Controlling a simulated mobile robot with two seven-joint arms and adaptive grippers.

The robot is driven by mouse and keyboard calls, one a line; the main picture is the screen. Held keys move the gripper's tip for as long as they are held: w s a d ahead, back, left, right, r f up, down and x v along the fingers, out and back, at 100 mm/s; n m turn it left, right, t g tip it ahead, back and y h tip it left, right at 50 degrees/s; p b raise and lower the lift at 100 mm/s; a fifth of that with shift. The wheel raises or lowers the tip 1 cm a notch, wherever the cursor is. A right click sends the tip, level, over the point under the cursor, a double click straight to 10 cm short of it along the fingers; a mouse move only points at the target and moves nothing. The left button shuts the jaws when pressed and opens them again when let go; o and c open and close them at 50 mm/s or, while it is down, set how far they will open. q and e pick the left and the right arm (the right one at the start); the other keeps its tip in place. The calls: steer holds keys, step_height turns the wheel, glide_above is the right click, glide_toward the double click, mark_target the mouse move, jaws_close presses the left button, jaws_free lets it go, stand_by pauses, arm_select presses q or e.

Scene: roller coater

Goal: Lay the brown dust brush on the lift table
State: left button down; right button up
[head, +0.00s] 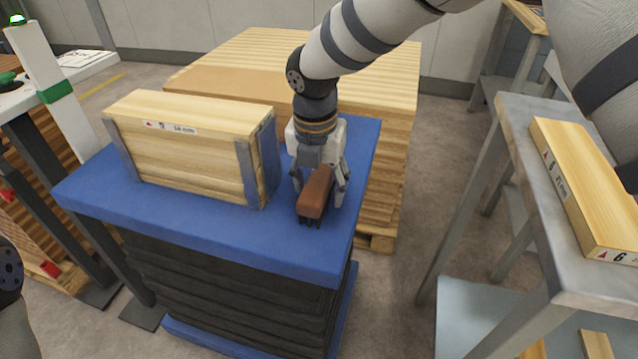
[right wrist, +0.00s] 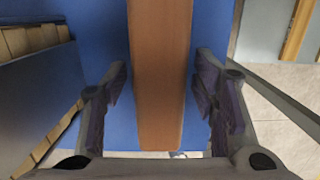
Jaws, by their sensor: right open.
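The brown dust brush (head: 315,193) lies on the blue top of the lift table (head: 210,228), near its right end. Its dark bristles show below the brown block in the head view. My right gripper (head: 320,187) is around the brush with its fingers open. In the right wrist view the brush (right wrist: 160,75) runs between the two fingers (right wrist: 160,95), with a gap on each side. My left gripper is not in view; only a dark piece of my left arm shows at the lower left edge.
A stack of wooden boards (head: 190,150) with metal corner brackets stands on the table, left of the brush. A large board pile (head: 390,150) is behind. A grey metal stand (head: 515,110) with a labelled wooden board (head: 585,190) is at the right.

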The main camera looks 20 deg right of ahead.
mark_target(317, 184)
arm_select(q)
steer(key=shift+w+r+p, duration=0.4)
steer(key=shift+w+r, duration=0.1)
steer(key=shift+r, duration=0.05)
arm_select(e)
step_height(317, 184, up, 12)
steer(key=s, duration=0.1)
steer(key=shift+a, duration=0.4)
steer(key=shift+s, duration=0.1)
